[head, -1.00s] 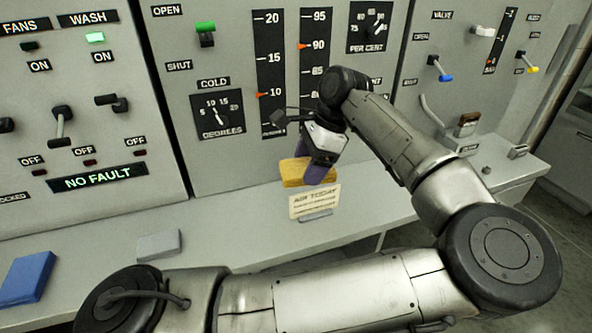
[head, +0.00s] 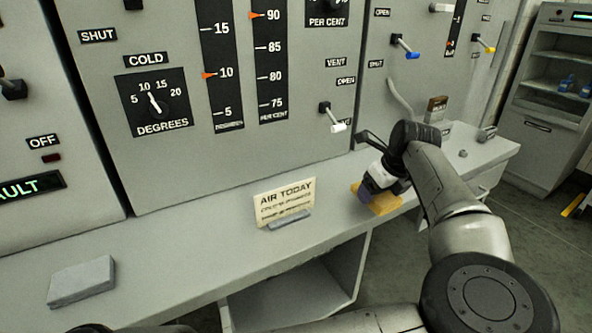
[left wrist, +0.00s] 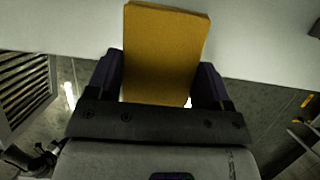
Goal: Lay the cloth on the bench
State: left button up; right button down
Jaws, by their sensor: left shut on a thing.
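The cloth is a yellow, folded, flat slab (head: 385,205). It sits in my left gripper (head: 370,194) at the front edge of the grey bench (head: 190,250), right of the sign. In the left wrist view the cloth (left wrist: 164,55) is gripped between the dark fingers of my left gripper (left wrist: 160,88), and its far end overlaps the pale bench top (left wrist: 262,45). The floor shows below the bench edge there. I cannot tell whether the cloth touches the bench. My right gripper is not in view.
An "AIR TODAY" card (head: 285,201) stands on the bench left of the gripper. A grey block (head: 82,281) lies far left. A panel with a white-tipped lever (head: 333,118) rises behind. The bench between block and card is clear.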

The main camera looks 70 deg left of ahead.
pick_arm(q)
jog(key=a, duration=0.1)
jog(key=a+p, duration=0.1)
jog(key=a, duration=0.1)
jog(key=shift+s, duration=0.2)
jog(key=b, duration=0.4)
send_near(329, 175)
jog(key=shift+x, duration=1.2)
jog(key=shift+s+a, duration=0.15)
jog(key=shift+a, duration=0.2)
jog(key=shift+a+b, duration=0.2)
jog(key=shift+b, duration=0.1)
jog(key=f+b, duration=0.1)
jog(key=f, duration=0.1)
jog(key=f+b, duration=0.1)
jog(key=shift+a+f+b, duration=0.2)
jog(key=shift+f+b, duration=0.15)
jog(key=shift+b, duration=0.05)
jog(key=shift+r, duration=0.1)
jog(key=o, duration=1)
jog(key=shift+f, duration=0.2)
